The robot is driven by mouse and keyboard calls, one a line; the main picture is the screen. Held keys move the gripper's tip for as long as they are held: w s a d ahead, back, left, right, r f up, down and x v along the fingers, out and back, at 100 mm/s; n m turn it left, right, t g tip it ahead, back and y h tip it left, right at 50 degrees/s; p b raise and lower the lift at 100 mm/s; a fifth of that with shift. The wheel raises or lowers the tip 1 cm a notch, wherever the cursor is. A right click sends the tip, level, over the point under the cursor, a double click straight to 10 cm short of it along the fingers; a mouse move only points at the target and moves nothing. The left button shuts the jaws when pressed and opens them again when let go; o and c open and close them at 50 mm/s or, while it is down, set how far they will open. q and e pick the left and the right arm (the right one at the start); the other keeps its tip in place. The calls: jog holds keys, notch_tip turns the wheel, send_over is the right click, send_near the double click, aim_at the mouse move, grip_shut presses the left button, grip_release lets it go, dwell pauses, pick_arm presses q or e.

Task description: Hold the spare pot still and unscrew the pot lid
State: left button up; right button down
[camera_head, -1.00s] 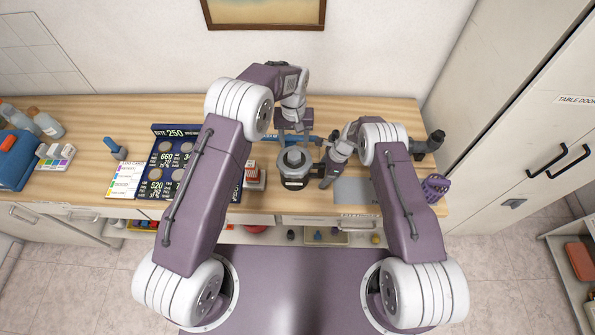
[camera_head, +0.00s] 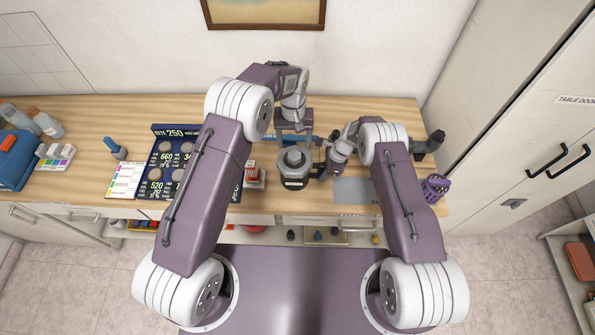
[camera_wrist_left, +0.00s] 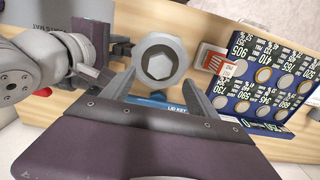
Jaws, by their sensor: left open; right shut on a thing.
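The spare pot (camera_head: 294,182) stands on the wooden counter, dark with a pale label on its front. Its grey pot lid (camera_head: 293,158) is on top; the left wrist view shows the lid (camera_wrist_left: 160,64) with a six-sided raised centre. My left gripper (camera_head: 294,138) is open and empty, just behind the pot; in the left wrist view its fingers (camera_wrist_left: 158,80) are spread on either side below the lid, apart from it. My right gripper (camera_head: 322,167) is shut on the pot from the right side. Its exact contact is partly hidden.
A blue lid key (camera_head: 274,139) lies behind the pot, near my left fingers. A red and white item (camera_head: 254,176) and a dark price board (camera_head: 166,170) are to the left. A grey plate (camera_head: 353,190) and a purple holder (camera_head: 435,187) are to the right.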

aim_at(294, 156)
pick_arm(q)
jog(key=o, duration=0.5)
jog(key=shift+s+a+f, duration=0.1)
jog(key=shift+s+f, duration=0.05)
jog(key=shift+f, duration=2.9)
jog(key=shift+w+f, duration=0.25)
jog(key=shift+f, duration=0.45)
jog(key=shift+s+f, duration=0.35)
jog(key=shift+f, duration=0.15)
jog(key=shift+w+r, duration=0.15)
jog(key=shift+r, duration=0.9)
jog(key=shift+w+r, duration=0.1)
jog(key=shift+r, duration=0.95)
